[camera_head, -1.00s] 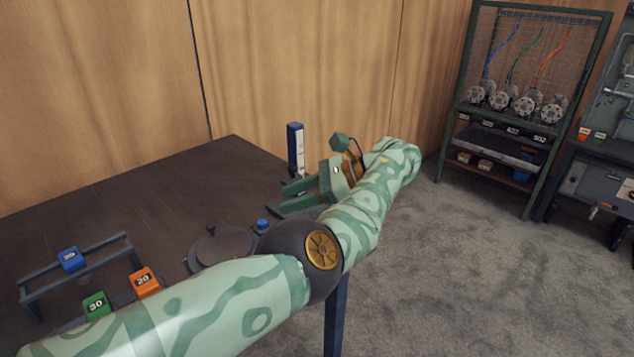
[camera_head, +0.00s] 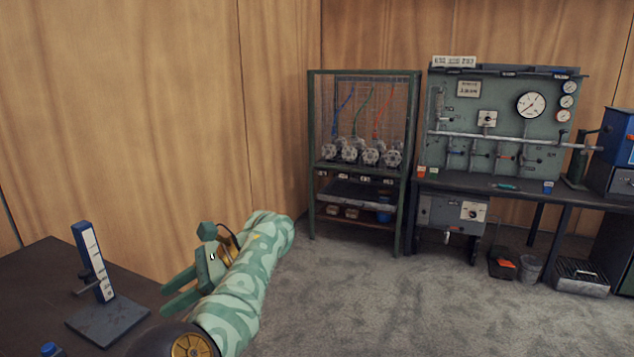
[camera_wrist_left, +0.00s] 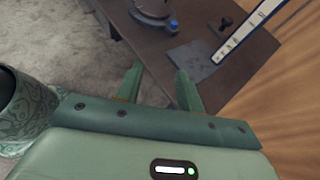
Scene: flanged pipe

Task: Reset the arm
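My left arm comes in from the bottom left in the head view. Its green gripper (camera_head: 180,291) points left, at the right edge of the dark table (camera_head: 36,287). In the left wrist view the two fingers of the left gripper (camera_wrist_left: 158,82) stand apart with nothing between them. My right gripper is in neither view.
A blue gauge stand with a white scale (camera_head: 98,262) stands on the table near the gripper. A caged rack (camera_head: 362,150) and a test bench with dials (camera_head: 500,125) stand at the back. Grey carpet (camera_head: 400,300) is clear between.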

